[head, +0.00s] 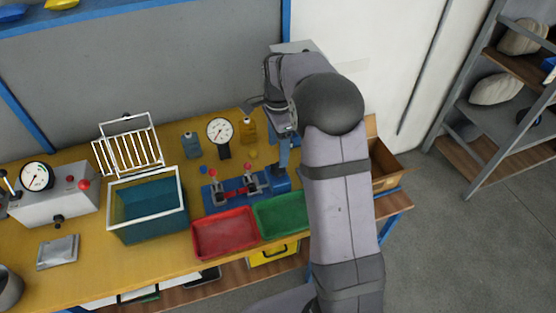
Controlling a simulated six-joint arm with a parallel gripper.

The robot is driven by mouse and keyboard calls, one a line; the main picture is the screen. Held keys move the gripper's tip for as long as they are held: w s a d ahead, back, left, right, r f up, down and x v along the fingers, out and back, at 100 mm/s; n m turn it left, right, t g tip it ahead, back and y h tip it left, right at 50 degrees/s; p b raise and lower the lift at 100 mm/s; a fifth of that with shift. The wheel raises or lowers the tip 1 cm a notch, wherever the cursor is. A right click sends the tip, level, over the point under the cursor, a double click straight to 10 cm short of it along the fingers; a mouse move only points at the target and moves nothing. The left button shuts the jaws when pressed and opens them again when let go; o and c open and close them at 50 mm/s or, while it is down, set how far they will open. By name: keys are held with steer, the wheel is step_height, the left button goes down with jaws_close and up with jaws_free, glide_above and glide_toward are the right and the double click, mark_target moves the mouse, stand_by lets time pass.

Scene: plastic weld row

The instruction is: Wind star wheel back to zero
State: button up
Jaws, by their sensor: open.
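A blue machine (282,158) stands at the right of the workbench, mostly hidden behind my arm. No star wheel shows clearly; a dark bar (251,105) juts out left of my wrist, and I cannot tell whether it is a wheel spoke or part of my gripper. My gripper (284,122) is just above the blue column, largely hidden by my wrist and forearm. Its jaws are open, and contact with the machine cannot be made out. A blue fixture (223,197) with red-knobbed clamps lies at the machine's foot. A round white dial (219,131) stands on a post to its left.
A red tray (225,233) and green tray (279,215) sit in front of the fixture. A teal bin (148,208), white rack (128,149) and grey gauge box (52,197) stand left. A cardboard box (385,170) is right of my arm. Two bottles (192,146) (248,131) flank the dial.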

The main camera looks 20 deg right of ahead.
mark_target(278, 168)
steer(key=shift+f+p, duration=1.05)
steer(key=shift+f, duration=2.6)
steer(key=shift+c, duration=0.5)
steer(key=c, duration=1)
